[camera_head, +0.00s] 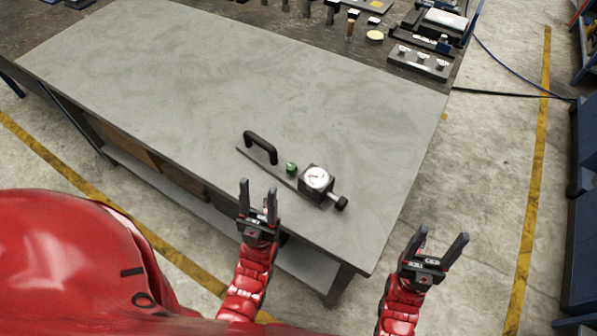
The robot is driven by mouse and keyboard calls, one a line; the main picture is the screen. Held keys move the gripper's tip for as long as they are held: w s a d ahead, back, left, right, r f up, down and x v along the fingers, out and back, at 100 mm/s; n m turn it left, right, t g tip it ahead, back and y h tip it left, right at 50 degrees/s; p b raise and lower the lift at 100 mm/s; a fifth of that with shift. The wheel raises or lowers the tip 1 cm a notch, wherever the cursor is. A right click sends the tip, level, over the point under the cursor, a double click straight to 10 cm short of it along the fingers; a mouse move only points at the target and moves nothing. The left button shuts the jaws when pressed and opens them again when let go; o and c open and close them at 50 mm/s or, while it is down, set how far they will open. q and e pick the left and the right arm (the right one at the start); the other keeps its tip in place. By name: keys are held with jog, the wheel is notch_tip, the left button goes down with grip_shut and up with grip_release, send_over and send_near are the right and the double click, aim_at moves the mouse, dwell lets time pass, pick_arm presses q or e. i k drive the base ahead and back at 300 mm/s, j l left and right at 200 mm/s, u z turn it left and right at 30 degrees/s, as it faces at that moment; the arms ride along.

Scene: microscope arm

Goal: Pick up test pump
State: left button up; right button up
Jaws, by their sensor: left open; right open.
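The test pump (318,181) lies on the grey workbench (200,80) near its front right edge. It has a flat dark base, a black arched handle at its left end, a green knob in the middle, and a block with a white round gauge and a black knob at its right end. My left gripper (258,201) is open and empty, just in front of the pump in the picture, at the bench's front edge. My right gripper (442,245) is open and empty, to the right of the bench corner and apart from the pump.
Several tools and a dark device (420,60) stand along the back of the bench. The bench surface left of and behind the pump is clear. Yellow floor lines (533,180) run on both sides. Blue cabinets (585,200) stand at the right edge.

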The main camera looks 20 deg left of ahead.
aim_at(313, 184)
jog(key=j+z, duration=0.25)
jog(key=j, duration=0.5)
jog(key=j+z, duration=0.25)
jog(key=j, duration=0.5)
